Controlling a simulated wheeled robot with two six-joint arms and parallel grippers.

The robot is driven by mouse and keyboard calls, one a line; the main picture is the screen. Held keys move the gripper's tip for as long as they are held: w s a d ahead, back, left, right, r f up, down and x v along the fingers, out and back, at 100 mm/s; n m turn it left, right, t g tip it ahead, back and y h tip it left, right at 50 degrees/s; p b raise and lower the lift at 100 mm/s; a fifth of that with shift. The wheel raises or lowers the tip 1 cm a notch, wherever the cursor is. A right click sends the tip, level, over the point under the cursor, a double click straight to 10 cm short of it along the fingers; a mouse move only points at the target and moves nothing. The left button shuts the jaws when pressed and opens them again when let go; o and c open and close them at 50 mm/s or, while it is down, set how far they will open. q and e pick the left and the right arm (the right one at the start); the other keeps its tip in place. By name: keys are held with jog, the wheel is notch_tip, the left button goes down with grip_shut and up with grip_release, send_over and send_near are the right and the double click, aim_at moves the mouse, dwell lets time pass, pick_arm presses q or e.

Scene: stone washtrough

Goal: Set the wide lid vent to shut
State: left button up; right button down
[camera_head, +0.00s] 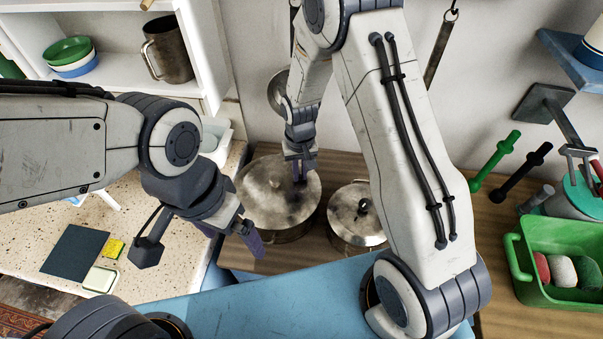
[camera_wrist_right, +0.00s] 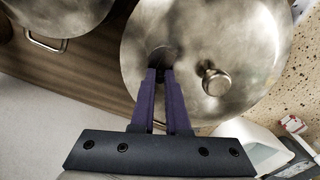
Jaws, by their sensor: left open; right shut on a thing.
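The wide lid (camera_head: 258,205) is a worn round metal lid on the larger pot, left of a smaller lidded pot (camera_head: 345,222). In the right wrist view the wide lid (camera_wrist_right: 190,22) shows its round knob (camera_wrist_right: 215,82) and a dark round vent (camera_wrist_right: 162,55) near one side. My right gripper (camera_head: 300,178) reaches down to the lid. In the wrist view its purple fingers (camera_wrist_right: 160,73) are shut at the vent, whose setting I cannot tell because the fingertips cover part of it. My left gripper (camera_head: 232,236) is open and empty, in front of the larger pot.
A green crate (camera_head: 545,285) with rolled cloths stands right. A shelf holds bowls and a metal mug (camera_head: 168,50). My right arm crosses above the small pot.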

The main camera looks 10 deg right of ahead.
jog(key=shift+a+n, duration=0.1)
jog(key=shift+n, duration=0.5)
jog(key=c, duration=0.9)
grip_release()
notch_tip(320, 180, up, 10)
jog(key=b, duration=0.2)
jog(key=shift+r, duration=0.25)
